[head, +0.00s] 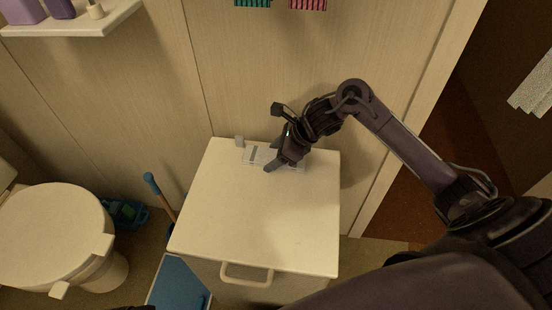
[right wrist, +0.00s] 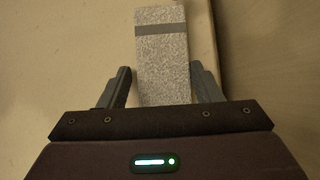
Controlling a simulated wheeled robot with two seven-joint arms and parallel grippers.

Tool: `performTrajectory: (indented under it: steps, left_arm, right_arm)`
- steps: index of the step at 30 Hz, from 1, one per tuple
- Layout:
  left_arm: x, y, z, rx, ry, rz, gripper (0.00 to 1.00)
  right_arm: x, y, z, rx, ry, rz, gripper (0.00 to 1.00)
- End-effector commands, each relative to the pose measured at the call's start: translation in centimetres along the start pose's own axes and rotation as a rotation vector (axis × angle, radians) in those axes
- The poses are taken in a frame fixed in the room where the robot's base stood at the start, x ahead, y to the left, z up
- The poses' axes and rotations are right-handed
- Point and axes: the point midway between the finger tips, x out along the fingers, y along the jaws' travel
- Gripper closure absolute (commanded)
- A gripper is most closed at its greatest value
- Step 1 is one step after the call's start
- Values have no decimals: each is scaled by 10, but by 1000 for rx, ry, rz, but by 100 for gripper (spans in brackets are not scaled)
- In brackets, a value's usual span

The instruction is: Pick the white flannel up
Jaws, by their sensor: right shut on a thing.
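The white flannel (head: 257,154) is a pale strip with a grey band, at the back of the white cabinet top (head: 255,215). In the right wrist view the flannel (right wrist: 162,60) looks speckled, with a dark stripe near its far end, and runs between my fingers. My right gripper (head: 280,158) is over the flannel's right part, low at the cabinet top, and hides some of it. The right gripper (right wrist: 166,82) is shut on the flannel. I cannot tell whether the flannel is clear of the surface. My left gripper is not in view.
The front of the cabinet top is clear. A toilet (head: 55,235) and a blue-handled stick (head: 152,183) are to the left. A shelf (head: 75,27) is at upper left.

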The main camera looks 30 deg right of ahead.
Motion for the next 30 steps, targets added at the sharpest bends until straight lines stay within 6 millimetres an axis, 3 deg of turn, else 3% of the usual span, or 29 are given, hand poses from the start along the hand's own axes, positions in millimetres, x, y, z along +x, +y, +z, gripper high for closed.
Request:
performTrajectory:
  steps: [1, 10, 30]
  left_arm:
    - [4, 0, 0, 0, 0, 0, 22]
    - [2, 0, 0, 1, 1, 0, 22]
    - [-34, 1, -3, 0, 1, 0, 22]
  right_arm:
    - [14, 6, -16, 13, 32, 12, 57]
    - [12, 5, -14, 13, 31, 9, 60]
    - [-36, 2, 20, 8, 25, 5, 60]
